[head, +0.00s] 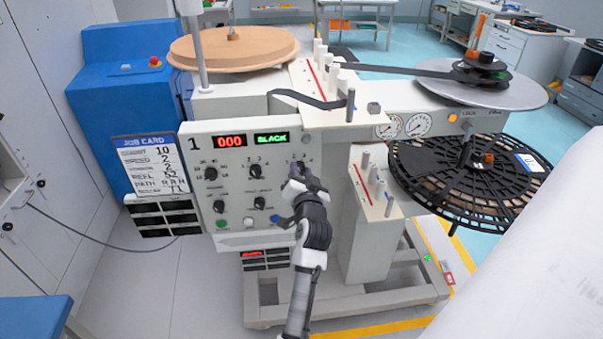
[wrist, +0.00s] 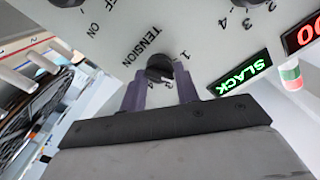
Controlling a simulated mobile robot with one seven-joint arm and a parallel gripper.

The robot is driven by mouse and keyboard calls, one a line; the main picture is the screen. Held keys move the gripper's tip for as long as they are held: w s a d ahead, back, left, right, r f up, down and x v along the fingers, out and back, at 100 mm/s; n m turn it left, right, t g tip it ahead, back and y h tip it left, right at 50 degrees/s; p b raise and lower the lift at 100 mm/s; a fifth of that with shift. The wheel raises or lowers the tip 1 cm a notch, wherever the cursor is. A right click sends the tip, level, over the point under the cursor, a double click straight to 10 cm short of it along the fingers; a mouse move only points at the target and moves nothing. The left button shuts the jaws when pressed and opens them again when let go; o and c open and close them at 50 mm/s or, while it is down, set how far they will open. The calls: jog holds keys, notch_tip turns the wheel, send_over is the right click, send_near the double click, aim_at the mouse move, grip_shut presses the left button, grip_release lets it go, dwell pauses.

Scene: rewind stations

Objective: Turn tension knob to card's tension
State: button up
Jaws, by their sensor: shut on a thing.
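The tension knob (wrist: 160,68) is a dark round knob on the pale panel, beside the printed word TENSION in the wrist view. Its numbers, including 1 and 4, are partly covered. My gripper (wrist: 161,88) is shut on the knob, with a purple-grey finger on each side. I cannot tell where its pointer stands. In the head view my gripper (head: 301,176) reaches the upper right of the control panel (head: 235,190) and hides the knob. The job card (head: 150,165) hangs left of the panel. Its lines are small; the tension line seems to read 2.
A red display (head: 230,142) shows 000 and a green display (head: 271,138) reads SLACK. Other knobs, including one dark knob (head: 255,171), sit close by. A black reel (head: 415,165) juts out at right.

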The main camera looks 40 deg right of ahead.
jog(key=o, duration=1)
jog(key=shift+c, duration=0.2)
jog(key=b+v, duration=0.4)
jog(key=v, duration=0.9)
jog(key=shift+s, duration=0.4)
jog(key=shift+a, duration=0.15)
